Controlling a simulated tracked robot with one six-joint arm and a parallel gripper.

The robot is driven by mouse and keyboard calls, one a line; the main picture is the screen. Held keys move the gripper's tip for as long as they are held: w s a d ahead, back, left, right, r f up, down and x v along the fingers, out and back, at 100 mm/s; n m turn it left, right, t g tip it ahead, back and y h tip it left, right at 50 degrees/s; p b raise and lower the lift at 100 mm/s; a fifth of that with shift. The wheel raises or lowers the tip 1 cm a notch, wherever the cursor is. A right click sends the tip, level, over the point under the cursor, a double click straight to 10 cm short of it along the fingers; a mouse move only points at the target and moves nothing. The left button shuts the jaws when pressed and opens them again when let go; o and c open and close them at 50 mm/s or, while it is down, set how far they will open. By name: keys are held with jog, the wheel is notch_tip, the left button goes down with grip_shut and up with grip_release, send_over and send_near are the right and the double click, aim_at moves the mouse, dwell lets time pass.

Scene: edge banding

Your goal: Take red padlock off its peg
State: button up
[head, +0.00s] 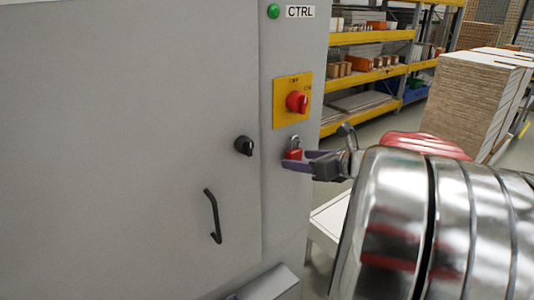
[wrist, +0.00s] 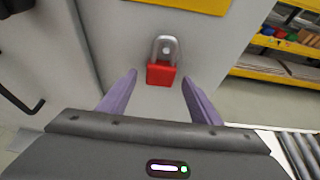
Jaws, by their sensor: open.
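The red padlock (head: 293,154) hangs by its grey shackle on the front of the grey cabinet, below the yellow switch plate. In the wrist view the padlock (wrist: 161,73) hangs upright, just beyond the fingertips and roughly midway between them. My gripper (head: 296,161) is open at the padlock in the head view. In the wrist view my gripper (wrist: 159,78) has its two purple fingers spread to either side, with a gap between each finger and the red body.
A red rotary switch (head: 297,101) on a yellow plate sits above the padlock. A black knob (head: 243,146) and a black door handle (head: 213,216) stick out to the left. Yellow shelves (head: 372,76) and stacked boards (head: 470,100) stand behind at right.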

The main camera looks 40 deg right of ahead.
jog(key=shift+w+f, duration=0.2)
jog(key=shift+w, duration=0.25)
jog(key=shift+c, duration=0.6)
jog(key=c, duration=1.1)
jog(key=shift+o, duration=0.2)
jog(key=shift+r, duration=0.8)
jog(key=shift+s, duration=0.1)
jog(key=s, duration=0.8)
jog(key=shift+s, duration=0.4)
dwell(0.5)
jog(key=shift+d, duration=0.1)
